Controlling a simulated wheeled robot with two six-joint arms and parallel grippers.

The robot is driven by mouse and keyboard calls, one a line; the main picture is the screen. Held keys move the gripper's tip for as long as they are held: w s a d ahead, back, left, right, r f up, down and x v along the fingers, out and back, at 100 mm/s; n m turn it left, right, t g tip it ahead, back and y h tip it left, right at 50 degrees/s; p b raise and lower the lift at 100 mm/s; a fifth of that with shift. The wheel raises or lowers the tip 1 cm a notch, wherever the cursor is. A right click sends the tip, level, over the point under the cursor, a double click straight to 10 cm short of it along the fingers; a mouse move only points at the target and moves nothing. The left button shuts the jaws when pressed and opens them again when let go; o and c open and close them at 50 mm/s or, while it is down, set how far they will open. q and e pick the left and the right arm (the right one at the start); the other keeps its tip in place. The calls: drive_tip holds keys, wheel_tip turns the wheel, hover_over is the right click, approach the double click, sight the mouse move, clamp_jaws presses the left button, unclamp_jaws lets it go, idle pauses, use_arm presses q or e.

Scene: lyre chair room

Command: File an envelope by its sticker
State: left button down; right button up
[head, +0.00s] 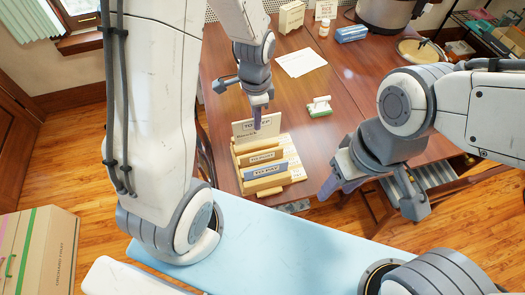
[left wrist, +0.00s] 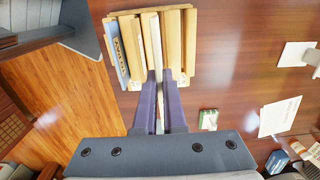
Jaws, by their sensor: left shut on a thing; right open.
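A wooden letter rack (head: 297,170) stands near the table's left edge, with labelled dividers and a back board (head: 244,128) reading "TO KEEP". A blue envelope (head: 285,170) sits in a front slot; it also shows in the left wrist view (left wrist: 117,52). My left gripper (head: 257,124) points down at the rack's rear. It is shut on a pale envelope (left wrist: 153,35), seen edge-on between the fingers (left wrist: 160,85) and among the dividers. Its sticker and lower edge are hidden. My right gripper (head: 370,198) is open and empty, right of the rack.
A white paper (head: 300,62) and a small green-and-white item (head: 319,107) lie on the table. A blue box (head: 351,34), a bottle (head: 324,28) and a large pot (head: 385,12) stand at the back. A cardboard box (head: 40,250) is on the floor at left.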

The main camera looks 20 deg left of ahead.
use_arm(q)
drive_tip(key=f, duration=0.7)
drive_tip(key=shift+w, duration=0.4)
drive_tip(key=shift+f, duration=2.15)
drive_tip(key=c, duration=1)
unclamp_jaws()
drive_tip(key=shift+f, duration=0.15)
wheel_tip(320, 180, up, 19)
drive_tip(key=n, duration=0.2)
hover_over(258, 133)
drive_tip(key=s+d, duration=0.6)
drive_tip(key=d, duration=0.2)
drive_tip(key=s+d+r+n+h, duration=0.1)
drive_tip(key=s+d+r, duration=0.2)
drive_tip(key=s, duration=0.8)
drive_tip(key=shift+s+d+n, duration=0.15)
drive_tip(key=shift+d+n, duration=0.25)
drive_tip(key=shift+d, duration=0.1)
